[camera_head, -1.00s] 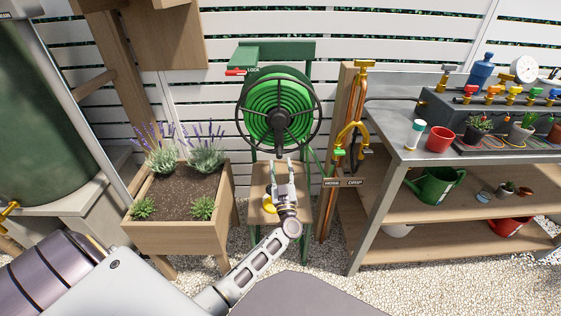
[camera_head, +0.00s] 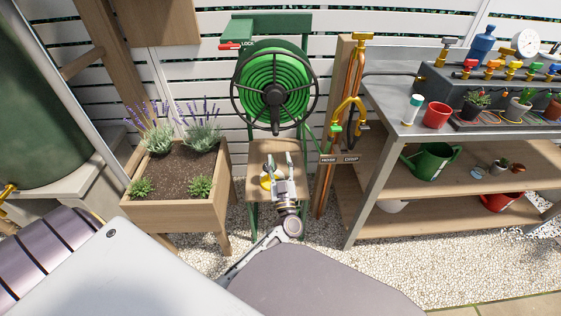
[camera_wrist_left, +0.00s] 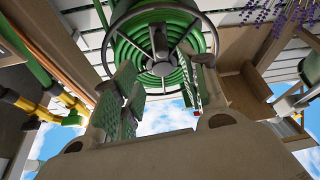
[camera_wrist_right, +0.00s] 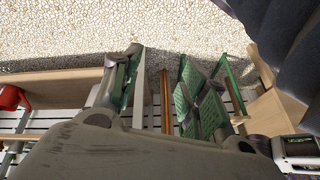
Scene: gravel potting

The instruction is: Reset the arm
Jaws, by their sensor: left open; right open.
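My left gripper (camera_head: 283,162) is open and empty in the head view, in front of the small wooden stand (camera_head: 262,192) below the green hose reel (camera_head: 275,90). Its fingers point up toward the reel without visible contact. In the left wrist view the open left fingers (camera_wrist_left: 160,105) have green pads, with the hose reel (camera_wrist_left: 158,45) beyond them. My right gripper (camera_wrist_right: 165,90) shows only in its own wrist view. It is open, with nothing between its fingers, and gravel (camera_wrist_right: 130,30) and wooden boards lie beyond. It is not seen in the head view.
A wooden planter (camera_head: 175,212) with lavender stands left of the left gripper. A pipe post with yellow valves (camera_head: 350,110) and a metal-topped bench (camera_head: 400,125) with a red cup (camera_head: 437,115) and a green watering can (camera_head: 432,161) stand to the right. Gravel (camera_head: 450,255) is clear in front of the bench.

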